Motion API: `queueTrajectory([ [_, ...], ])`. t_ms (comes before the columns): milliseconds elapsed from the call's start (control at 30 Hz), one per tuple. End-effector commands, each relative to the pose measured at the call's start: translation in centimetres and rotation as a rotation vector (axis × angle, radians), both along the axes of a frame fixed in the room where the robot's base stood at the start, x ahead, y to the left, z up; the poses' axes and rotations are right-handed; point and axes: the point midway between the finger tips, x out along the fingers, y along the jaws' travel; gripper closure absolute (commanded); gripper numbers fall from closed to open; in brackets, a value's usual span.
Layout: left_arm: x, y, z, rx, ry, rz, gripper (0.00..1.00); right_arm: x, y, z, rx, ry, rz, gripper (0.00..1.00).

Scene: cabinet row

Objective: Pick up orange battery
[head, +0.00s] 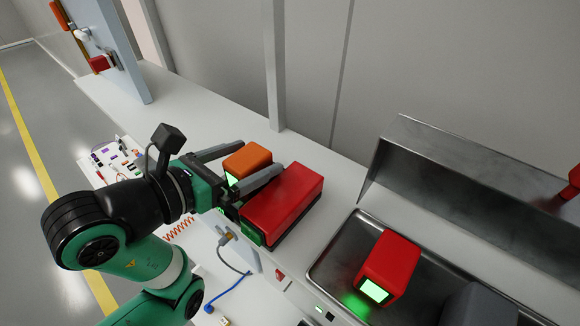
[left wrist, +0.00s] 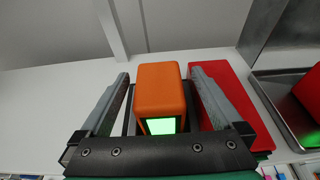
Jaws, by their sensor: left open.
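The orange battery (head: 248,158) is a rounded orange block with a lit green screen on its near end. My left gripper (head: 243,162) is open, with one finger on each side of the battery. In the left wrist view the orange battery (left wrist: 161,92) sits between the two fingers of the gripper (left wrist: 160,95), with narrow gaps visible on both sides. The lower part of the battery is hidden by the gripper's body and finger. My right gripper is not in view.
A long red block (head: 285,200) lies close beside the right finger. A red battery with a green screen (head: 388,265) and a dark grey block (head: 478,306) stand in a metal tray (head: 335,262) at the right. A wall rises behind the counter. An open cabinet door (head: 115,50) stands at the upper left.

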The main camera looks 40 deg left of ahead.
Motion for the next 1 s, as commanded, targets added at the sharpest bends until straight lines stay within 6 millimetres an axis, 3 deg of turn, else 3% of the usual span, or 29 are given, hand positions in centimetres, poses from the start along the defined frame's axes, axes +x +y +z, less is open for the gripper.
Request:
queueTrajectory([
  [233,-0.13,0.29,-0.05,0.0,-0.001,0.006,0.0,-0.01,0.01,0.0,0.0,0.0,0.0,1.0],
  [800,-0.12,0.26,-0.06,0.0,0.0,0.006,1.0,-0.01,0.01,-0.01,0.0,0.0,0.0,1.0],
  [1000,-0.11,0.26,0.03,0.001,-0.002,0.006,1.0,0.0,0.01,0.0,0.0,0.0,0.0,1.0],
])
